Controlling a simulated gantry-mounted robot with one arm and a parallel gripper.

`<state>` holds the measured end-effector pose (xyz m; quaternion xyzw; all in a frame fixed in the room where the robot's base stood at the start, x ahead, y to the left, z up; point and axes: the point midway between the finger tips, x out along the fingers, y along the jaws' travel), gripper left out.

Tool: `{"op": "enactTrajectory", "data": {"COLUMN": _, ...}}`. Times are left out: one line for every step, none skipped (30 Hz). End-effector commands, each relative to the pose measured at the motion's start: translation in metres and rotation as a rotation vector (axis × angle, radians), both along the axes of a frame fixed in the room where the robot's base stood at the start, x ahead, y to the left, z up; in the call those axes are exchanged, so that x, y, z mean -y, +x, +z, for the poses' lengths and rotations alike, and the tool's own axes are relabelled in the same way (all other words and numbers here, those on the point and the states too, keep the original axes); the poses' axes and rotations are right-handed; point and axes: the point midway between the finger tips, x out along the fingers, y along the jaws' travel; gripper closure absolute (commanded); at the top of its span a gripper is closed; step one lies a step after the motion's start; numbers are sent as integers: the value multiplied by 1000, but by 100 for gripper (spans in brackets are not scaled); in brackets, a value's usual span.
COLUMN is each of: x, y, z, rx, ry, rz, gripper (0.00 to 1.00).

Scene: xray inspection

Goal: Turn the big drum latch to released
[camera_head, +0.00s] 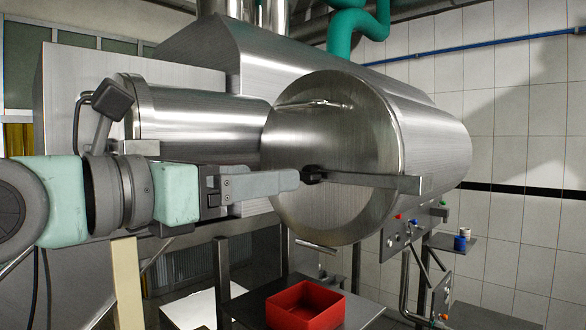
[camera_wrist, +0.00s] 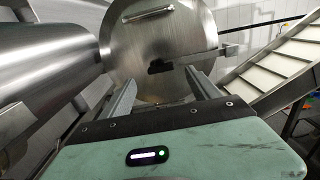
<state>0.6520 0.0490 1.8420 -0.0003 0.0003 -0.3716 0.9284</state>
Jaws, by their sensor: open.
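The big drum (camera_head: 320,215) has a round steel door facing my side. Its latch (camera_head: 375,180) is a flat steel bar that runs roughly level from the door's middle to past the right rim. A dark block (camera_head: 313,175) sits at the bar's inner end. It also shows in the wrist view as a dark piece (camera_wrist: 159,66). My gripper (camera_head: 298,178) comes in from the left, its fingertips close to the dark block. In the wrist view my gripper (camera_wrist: 160,78) is open, with the dark block seen between and beyond the fingers. I cannot tell whether they touch it.
A bar handle (camera_head: 315,104) is fixed on the upper door. A smaller steel drum (camera_head: 200,120) lies left, behind my arm. A red tray (camera_head: 304,305) stands below on a dark shelf. A control panel (camera_head: 400,232) is under the drum's right side. An inclined conveyor (camera_wrist: 275,60) is at right.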

Motion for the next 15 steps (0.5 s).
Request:
{"op": "enactTrajectory", "data": {"x": 9, "y": 7, "z": 3, "rx": -2, "ry": 1, "rz": -5, "gripper": 29}}
{"op": "enactTrajectory", "data": {"x": 13, "y": 11, "z": 3, "rx": -1, "ry": 1, "rz": -4, "gripper": 29}}
{"op": "enactTrajectory", "data": {"x": 18, "y": 17, "z": 3, "rx": -1, "ry": 1, "rz": -4, "gripper": 29}}
{"op": "enactTrajectory", "data": {"x": 22, "y": 21, "z": 3, "rx": -1, "ry": 1, "rz": -5, "gripper": 29}}
{"op": "enactTrajectory", "data": {"x": 26, "y": 25, "z": 3, "rx": -1, "ry": 1, "rz": -5, "gripper": 29}}
{"op": "enactTrajectory", "data": {"x": 31, "y": 29, "z": 2, "rx": -1, "ry": 1, "rz": -6, "gripper": 29}}
{"op": "enactTrajectory", "data": {"x": 33, "y": 33, "z": 2, "rx": -1, "ry": 1, "rz": -4, "gripper": 29}}
{"op": "enactTrajectory", "data": {"x": 36, "y": 36, "z": 2, "rx": 0, "ry": 0, "rz": -4, "gripper": 29}}
{"op": "enactTrajectory", "data": {"x": 39, "y": 40, "z": 2, "rx": 0, "ry": 0, "rz": -3, "gripper": 29}}
{"op": "enactTrajectory", "data": {"x": 41, "y": 42, "z": 2, "rx": 0, "ry": 0, "rz": -2, "gripper": 29}}
{"op": "enactTrajectory", "data": {"x": 43, "y": 44, "z": 1, "rx": 0, "ry": 0, "rz": -3, "gripper": 29}}
{"op": "enactTrajectory", "data": {"x": 45, "y": 46, "z": 1, "rx": 1, "ry": -1, "rz": -4, "gripper": 29}}
{"op": "enactTrajectory", "data": {"x": 47, "y": 47, "z": 1, "rx": 1, "ry": -1, "rz": -3, "gripper": 29}}
{"op": "enactTrajectory", "data": {"x": 48, "y": 48, "z": 1, "rx": 1, "ry": -1, "rz": -3, "gripper": 29}}
{"op": "enactTrajectory", "data": {"x": 48, "y": 49, "z": 1, "rx": 1, "ry": 0, "rz": -2, "gripper": 29}}
